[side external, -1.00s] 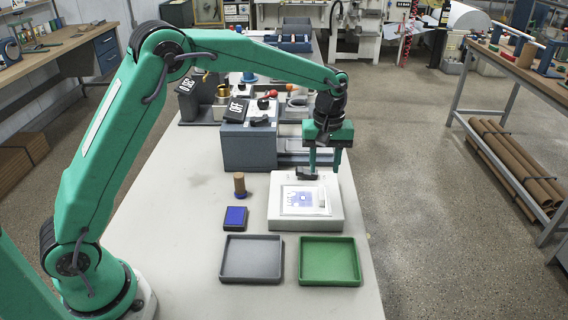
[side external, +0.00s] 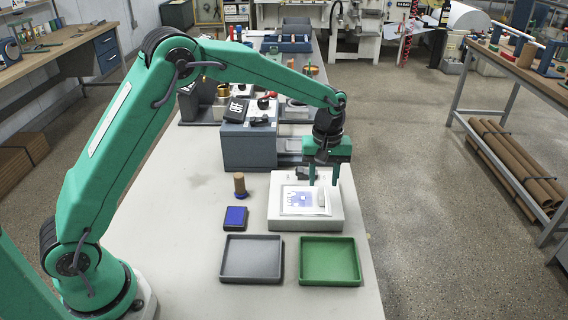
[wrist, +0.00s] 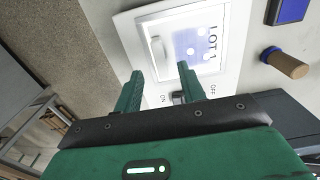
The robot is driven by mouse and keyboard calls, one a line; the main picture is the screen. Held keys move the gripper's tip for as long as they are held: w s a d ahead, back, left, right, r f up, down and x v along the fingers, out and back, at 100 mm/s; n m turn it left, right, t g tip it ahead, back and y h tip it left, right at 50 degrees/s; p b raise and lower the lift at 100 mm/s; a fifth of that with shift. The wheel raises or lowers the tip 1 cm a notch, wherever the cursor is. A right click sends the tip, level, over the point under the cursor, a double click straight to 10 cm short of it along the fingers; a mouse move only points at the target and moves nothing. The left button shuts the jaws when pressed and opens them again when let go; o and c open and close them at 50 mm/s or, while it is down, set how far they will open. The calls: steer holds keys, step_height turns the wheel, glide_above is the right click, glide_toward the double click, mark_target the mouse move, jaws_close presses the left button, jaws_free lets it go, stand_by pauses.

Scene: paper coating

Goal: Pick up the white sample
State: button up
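The white sample (side external: 297,199) is a flat sheet with blue print, lying on top of a white box with a lit panel (side external: 281,221). In the wrist view the sheet (wrist: 192,42) reads "LOT 1", and the box's ON/OFF switch (wrist: 180,97) shows near the fingers. My gripper (side external: 323,184) points down over the back right part of the box. In the wrist view my gripper (wrist: 161,71) is open, with nothing between its fingers. A small pale curved shape (wrist: 157,50) lies at the sheet's edge ahead of the fingers; I cannot tell what it is.
A grey tray (side external: 226,275) and a green tray (side external: 304,280), both empty, stand in front of the box. A blue ink pad (side external: 235,217) and a wooden-handled stamp (side external: 239,184) are to its left. Machines stand behind it. The table's left part is clear.

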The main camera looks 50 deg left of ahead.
mark_target(322, 191)
steer(key=shift+s+f, duration=0.1)
steer(key=shift+f, duration=1.85)
steer(key=shift+c, duration=0.4)
jaws_close()
